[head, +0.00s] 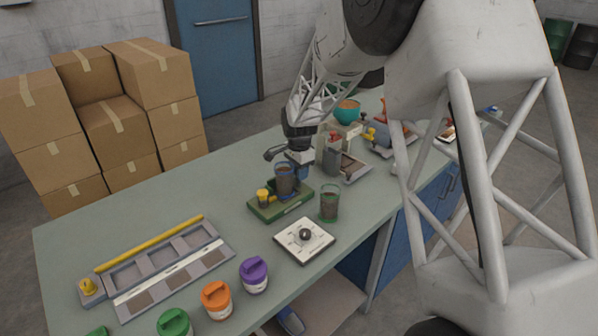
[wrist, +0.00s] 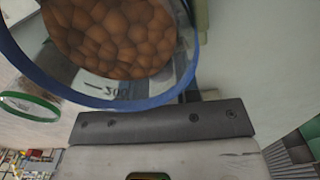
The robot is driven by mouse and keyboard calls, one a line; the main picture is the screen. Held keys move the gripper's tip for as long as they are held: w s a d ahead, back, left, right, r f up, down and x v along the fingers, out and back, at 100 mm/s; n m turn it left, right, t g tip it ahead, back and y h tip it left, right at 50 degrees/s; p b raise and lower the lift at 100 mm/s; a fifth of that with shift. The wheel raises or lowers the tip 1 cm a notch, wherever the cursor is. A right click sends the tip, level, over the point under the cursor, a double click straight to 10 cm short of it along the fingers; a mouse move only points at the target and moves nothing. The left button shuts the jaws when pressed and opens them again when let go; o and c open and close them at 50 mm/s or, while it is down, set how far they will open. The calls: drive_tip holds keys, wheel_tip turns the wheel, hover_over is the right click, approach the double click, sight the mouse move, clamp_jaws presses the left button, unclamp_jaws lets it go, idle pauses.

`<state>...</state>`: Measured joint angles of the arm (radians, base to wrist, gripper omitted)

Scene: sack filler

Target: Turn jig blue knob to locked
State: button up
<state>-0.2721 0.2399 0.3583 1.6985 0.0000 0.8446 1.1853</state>
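A green jig base (head: 265,212) with a yellow knob (head: 264,197) sits mid-table in the head view. A clear cup with a blue rim (head: 284,180) and brown contents stands at the jig; I cannot tell whether it is seated in it. My gripper (head: 297,158) is just above and behind this cup. In the wrist view the blue-rimmed cup (wrist: 120,98), holding brown lumps, fills the upper left, close to a dark bar of my gripper. The fingertips are not clear, so opening and grip cannot be told. I cannot make out a blue knob on the jig; the cup and gripper may hide it.
A green-rimmed cup (head: 329,203) stands right of the jig. A white plate with a black knob (head: 305,234) lies in front. A compartment tray (head: 160,268) and several lidded jars (head: 254,275) are at left. Other fixtures (head: 352,166) crowd behind. The table's left-middle is clear.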

drive_tip(key=c, duration=0.4)
drive_tip(key=shift+n, duration=2.2)
drive_tip(key=o, duration=0.9)
